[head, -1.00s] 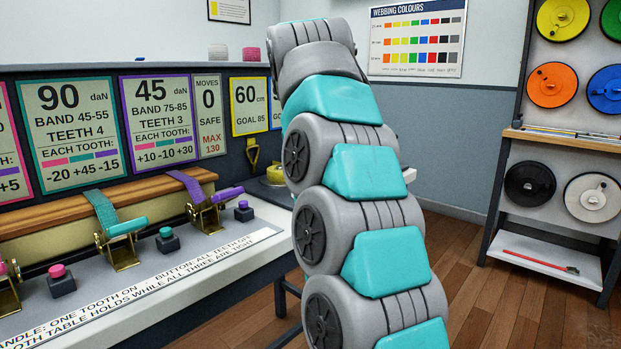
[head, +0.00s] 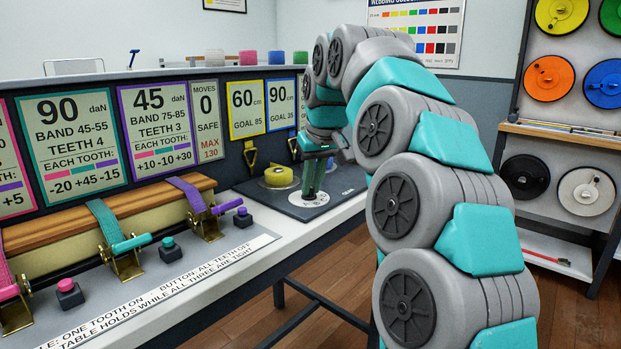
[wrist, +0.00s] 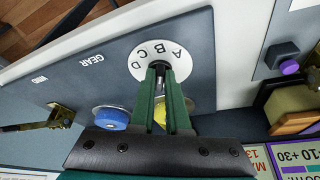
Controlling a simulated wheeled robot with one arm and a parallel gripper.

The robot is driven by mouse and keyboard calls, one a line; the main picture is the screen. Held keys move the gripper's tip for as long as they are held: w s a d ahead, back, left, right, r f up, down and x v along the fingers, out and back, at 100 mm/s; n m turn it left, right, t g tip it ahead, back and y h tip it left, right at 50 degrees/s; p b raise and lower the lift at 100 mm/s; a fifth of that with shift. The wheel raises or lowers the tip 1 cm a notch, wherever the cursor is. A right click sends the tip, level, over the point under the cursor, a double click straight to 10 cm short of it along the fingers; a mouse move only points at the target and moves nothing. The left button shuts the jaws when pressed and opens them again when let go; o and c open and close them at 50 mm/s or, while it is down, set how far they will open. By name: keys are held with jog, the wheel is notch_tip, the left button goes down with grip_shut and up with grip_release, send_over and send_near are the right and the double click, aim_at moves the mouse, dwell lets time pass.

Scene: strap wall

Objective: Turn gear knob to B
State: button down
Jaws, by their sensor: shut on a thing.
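The gear dial (wrist: 140,49) is a white disc with the letters A, B, C and D, set in a dark panel marked GEAR. In the head view the white dial (head: 310,201) is at the right end of the bench. My gripper (wrist: 161,68) points at the dial, its green fingers close together and shut on the gear knob at its middle. The fingers hide most of the knob, and I cannot tell which letter it points to. In the head view my gripper (head: 313,190) reaches down onto the dial.
Webbing straps with ratchets, such as the purple strap (head: 188,192), and small buttons sit further left. A sign wall (head: 212,172) rises behind.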

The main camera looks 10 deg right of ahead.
jog(key=shift+n, duration=0.5)
jog(key=c, duration=0.9)
grip_release()
jog(key=shift+d+r, duration=0.1)
jog(key=v, duration=0.4)
jog(key=shift+d+r, duration=0.1)
jog(key=shift+r, duration=0.3)
jog(key=shift+v, duration=1.35)
jog(key=shift+s, duration=0.15)
